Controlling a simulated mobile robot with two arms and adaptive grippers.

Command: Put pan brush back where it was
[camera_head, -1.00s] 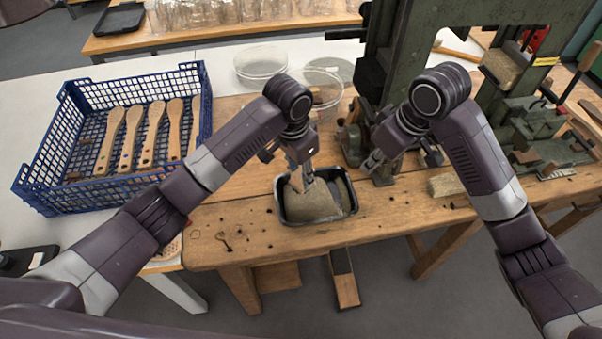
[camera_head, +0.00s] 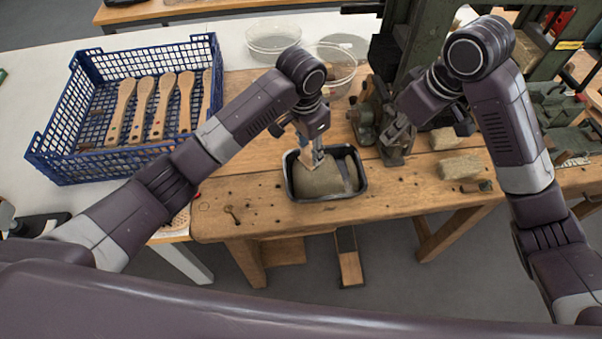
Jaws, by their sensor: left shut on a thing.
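My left gripper (camera_head: 314,158) reaches down into a dark tray (camera_head: 289,183) on the wooden bench. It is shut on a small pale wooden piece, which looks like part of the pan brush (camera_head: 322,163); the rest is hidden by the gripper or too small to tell. Under it in the tray lies a grey-brown mass of bristle (camera_head: 320,182). I cannot tell whether the brush touches it. My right gripper (camera_head: 393,151) hangs beside the green vise, apart from the tray; its fingers are too unclear to tell open from shut.
A blue crate (camera_head: 62,165) with several wooden-handled brushes (camera_head: 160,108) stands on the white table at left. Clear round bowls (camera_head: 272,40) stand behind the tray. A green machine (camera_head: 425,30) and bristle blocks (camera_head: 460,167) are at right.

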